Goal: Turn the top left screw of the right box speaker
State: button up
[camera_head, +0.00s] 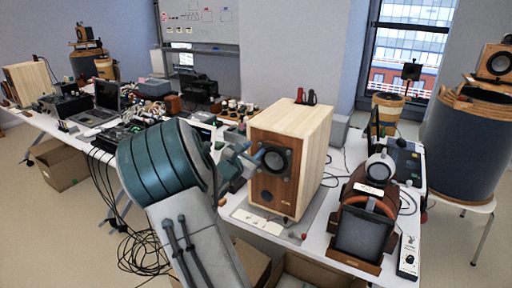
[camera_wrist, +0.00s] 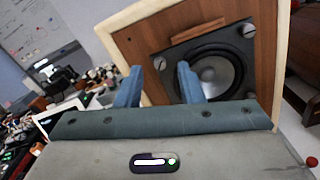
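The right box speaker (camera_head: 290,150) has pale wood sides and a brown front with a dark round driver (camera_head: 277,160). It stands upright on the table. In the wrist view the speaker front (camera_wrist: 150,40) appears tilted, with the driver (camera_wrist: 215,72) in a dark square plate. The top left screw (camera_wrist: 160,63) shows as a small light head at the plate's corner. Another screw (camera_wrist: 248,30) is at the top right corner. My gripper (camera_wrist: 160,66) is open, its two blue fingers on either side of the top left screw in the picture. Contact cannot be told.
Headphones on a stand (camera_head: 380,168) are right of the speaker. A laptop (camera_head: 104,100) and several small electronics crowd the table to the left. Black cables (camera_head: 140,250) hang to the floor. Cardboard boxes (camera_head: 300,272) stand below the table edge.

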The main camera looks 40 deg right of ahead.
jog(key=shift+x, duration=1)
grip_shut()
jog(key=shift+f+m+b, duration=0.2)
jog(key=shift+m+b, duration=0.1)
jog(key=shift+b, duration=0.5)
